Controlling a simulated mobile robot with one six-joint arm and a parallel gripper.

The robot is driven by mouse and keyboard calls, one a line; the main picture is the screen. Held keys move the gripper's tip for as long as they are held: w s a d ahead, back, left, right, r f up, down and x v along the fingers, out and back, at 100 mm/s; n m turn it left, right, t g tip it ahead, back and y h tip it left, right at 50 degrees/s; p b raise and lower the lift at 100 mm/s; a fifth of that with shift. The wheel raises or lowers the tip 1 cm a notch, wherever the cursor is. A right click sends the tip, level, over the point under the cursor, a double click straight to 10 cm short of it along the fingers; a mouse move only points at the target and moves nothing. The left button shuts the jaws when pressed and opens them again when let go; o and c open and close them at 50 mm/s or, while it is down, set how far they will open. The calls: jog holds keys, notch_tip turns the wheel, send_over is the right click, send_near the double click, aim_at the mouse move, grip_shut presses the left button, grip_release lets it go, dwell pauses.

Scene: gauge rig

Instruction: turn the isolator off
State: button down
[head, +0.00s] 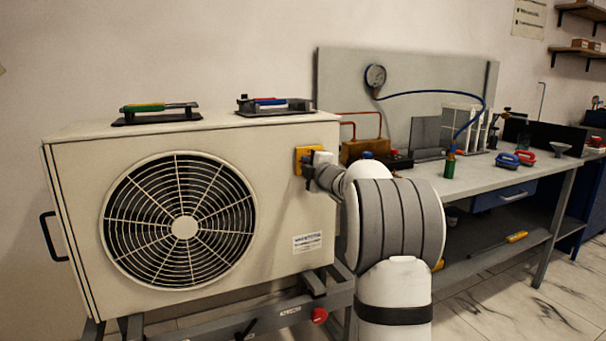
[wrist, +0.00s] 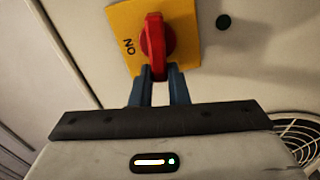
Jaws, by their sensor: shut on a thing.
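The isolator is a red rotary handle (wrist: 153,42) on a yellow plate (wrist: 184,18) fixed to the beige unit. In the wrist view the handle stands upright in the picture, and the word "ON" shows on the plate to its left. My gripper (wrist: 157,75) has its two blue fingers shut on the lower end of the red handle. In the head view the yellow plate (head: 300,158) shows on the right part of the unit's front. There my white wrist hides the red handle and the fingers.
The beige unit (head: 90,180) with its round fan grille (head: 183,226) stands on a grey frame (head: 340,297). Tools lie on its top.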

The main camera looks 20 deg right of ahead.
jog(key=shift+d+f+n+b, duration=0.25)
jog(key=shift+f+n+b, duration=0.25)
jog(key=shift+n+b, duration=0.2)
jog(key=shift+r, duration=0.15)
jog(key=c, duration=1.7)
grip_release()
jog(key=shift+d, duration=0.15)
jog(key=o, duration=0.3)
jog(key=shift+a, duration=0.2)
jog(key=shift+r, duration=0.1)
jog(key=s, duration=0.7)
jog(key=shift+s+d+p, duration=0.15)
jog(key=shift+s+p, duration=0.25)
jog(key=shift+p, duration=0.05)
